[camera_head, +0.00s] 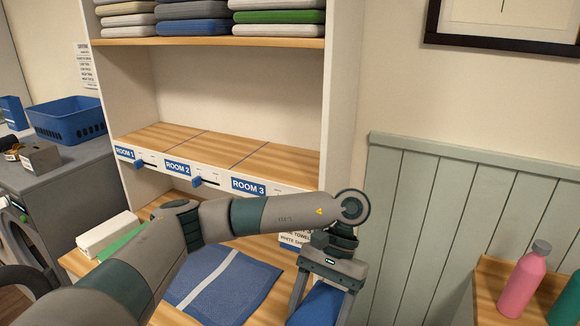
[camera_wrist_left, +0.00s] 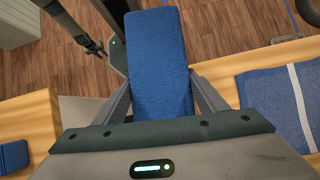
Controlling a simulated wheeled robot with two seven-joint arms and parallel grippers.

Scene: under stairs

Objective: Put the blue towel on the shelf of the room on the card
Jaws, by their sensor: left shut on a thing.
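My left gripper (camera_head: 322,300) is shut on a folded blue towel (camera_head: 318,303), low at the right end of the bench. In the left wrist view the blue towel (camera_wrist_left: 160,65) sits lengthwise between the two fingers of the left gripper (camera_wrist_left: 162,90). The shelf has three sections labelled ROOM 1 (camera_head: 124,152), ROOM 2 (camera_head: 177,168) and ROOM 3 (camera_head: 248,186), and all three look empty. A card (camera_head: 295,240) with towel wording is mostly hidden behind my left arm.
A blue cloth with a white stripe (camera_head: 235,285) lies flat on the wooden bench. Folded towels (camera_head: 192,27) fill the upper shelf. A blue basket (camera_head: 68,120) stands at left. A pink bottle (camera_head: 522,283) stands on a ledge at right. Blue sliders stick out along the shelf front.

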